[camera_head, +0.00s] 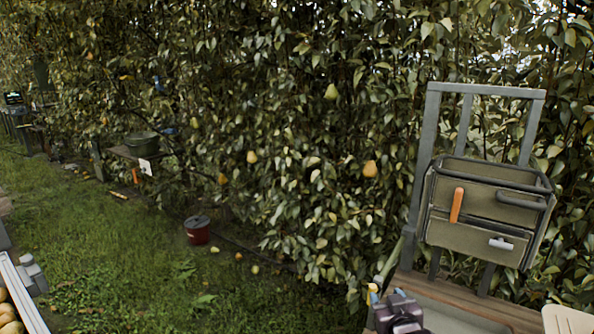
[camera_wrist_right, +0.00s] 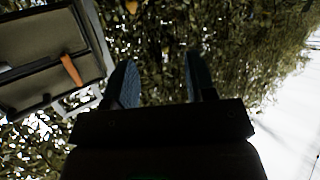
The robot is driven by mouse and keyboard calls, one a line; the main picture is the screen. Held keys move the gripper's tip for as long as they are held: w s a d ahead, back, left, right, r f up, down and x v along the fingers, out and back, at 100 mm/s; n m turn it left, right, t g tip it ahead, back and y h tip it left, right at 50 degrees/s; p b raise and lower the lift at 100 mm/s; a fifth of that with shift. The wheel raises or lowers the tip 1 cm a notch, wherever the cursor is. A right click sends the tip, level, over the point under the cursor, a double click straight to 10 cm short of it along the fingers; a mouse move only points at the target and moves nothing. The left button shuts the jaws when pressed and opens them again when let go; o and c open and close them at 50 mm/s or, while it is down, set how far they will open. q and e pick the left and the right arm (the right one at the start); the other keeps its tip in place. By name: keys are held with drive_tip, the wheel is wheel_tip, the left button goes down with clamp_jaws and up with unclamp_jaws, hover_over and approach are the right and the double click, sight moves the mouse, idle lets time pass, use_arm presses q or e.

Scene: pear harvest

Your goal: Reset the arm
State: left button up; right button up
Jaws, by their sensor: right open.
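My right gripper (camera_head: 385,294) is low in the head view, right of centre, in front of the hedge and left of the grey-framed stand. In the right wrist view its two dark fingers (camera_wrist_right: 161,75) stand apart with nothing between them. Only leaves and bright gaps show beyond the fingertips. Several pears hang in the hedge, among them a green one (camera_head: 331,92) and an orange one (camera_head: 370,169). My left gripper does not show in the head view.
A grey-framed stand holds a tool bag (camera_head: 470,215) with an orange handle; the bag shows in the right wrist view (camera_wrist_right: 35,88). A red bucket (camera_head: 197,232) stands on the grass with fallen pears nearby. A pear-filled crate (camera_head: 27,300) is at the lower left.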

drive_tip(key=s+d+f+g, duration=0.1)
drive_tip(key=s+f, duration=0.4)
drive_tip(key=s, duration=0.5)
drive_tip(key=s+d+f+g, duration=0.1)
drive_tip(key=s+d+f, duration=0.2)
drive_tip(key=s+f, duration=0.3)
drive_tip(key=s+d+f+g+h, duration=0.1)
drive_tip(key=s+f, duration=0.4)
drive_tip(key=s, duration=1)
drive_tip(key=shift+s+d+f+m+g, duration=0.3)
drive_tip(key=shift+d+m+g, duration=0.15)
drive_tip(key=shift+d, duration=0.45)
